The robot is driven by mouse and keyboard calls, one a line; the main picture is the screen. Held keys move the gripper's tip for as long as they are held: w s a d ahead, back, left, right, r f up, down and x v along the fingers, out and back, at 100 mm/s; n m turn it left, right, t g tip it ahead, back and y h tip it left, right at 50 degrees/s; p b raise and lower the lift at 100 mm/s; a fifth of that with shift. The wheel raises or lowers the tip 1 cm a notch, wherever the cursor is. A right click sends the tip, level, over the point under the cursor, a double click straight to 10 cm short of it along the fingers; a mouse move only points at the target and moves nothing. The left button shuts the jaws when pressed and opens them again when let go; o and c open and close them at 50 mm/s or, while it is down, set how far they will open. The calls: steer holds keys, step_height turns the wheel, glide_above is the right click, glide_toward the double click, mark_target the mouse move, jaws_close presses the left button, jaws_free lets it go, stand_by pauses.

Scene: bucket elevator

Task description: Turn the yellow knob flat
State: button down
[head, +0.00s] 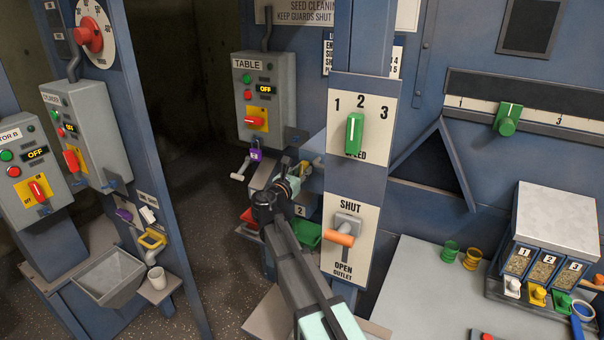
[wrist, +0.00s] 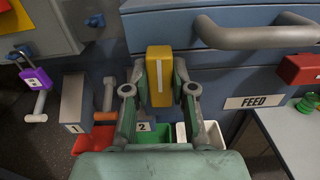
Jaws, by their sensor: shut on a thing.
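The yellow knob (wrist: 160,72) sits in the middle of the wrist view, with a white line on its face running up and down the picture. My gripper (wrist: 162,92) has one green finger on each side of it and is shut on it. In the head view my gripper (head: 290,182) reaches in low, left of the post with the numbered scale. There my arm and gripper mostly hide the knob. What the knob is mounted on is hidden behind my fingers.
Left are a grey chute marked 1 (wrist: 74,104) and a purple padlock (wrist: 36,78). Red and green bins (wrist: 155,134) lie below. An orange-ended outlet lever (head: 341,238) is right of my arm.

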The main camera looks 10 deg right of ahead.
steer(key=m+b, duration=0.6)
steer(key=b, duration=0.1)
steer(key=m+b, duration=0.3)
steer(key=b, duration=0.1)
steer(key=shift+d+f, duration=0.2)
steer(key=shift+f, duration=0.15)
steer(key=m+b, duration=0.8)
steer(key=b, duration=0.1)
steer(key=shift+s+b, duration=0.1)
steer(key=shift+b, duration=0.25)
steer(key=shift+r+m, duration=0.1)
steer(key=shift+m, duration=0.2)
steer(key=c, duration=1)
jaws_free()
steer(key=shift+o, duration=0.2)
steer(key=v, duration=1.2)
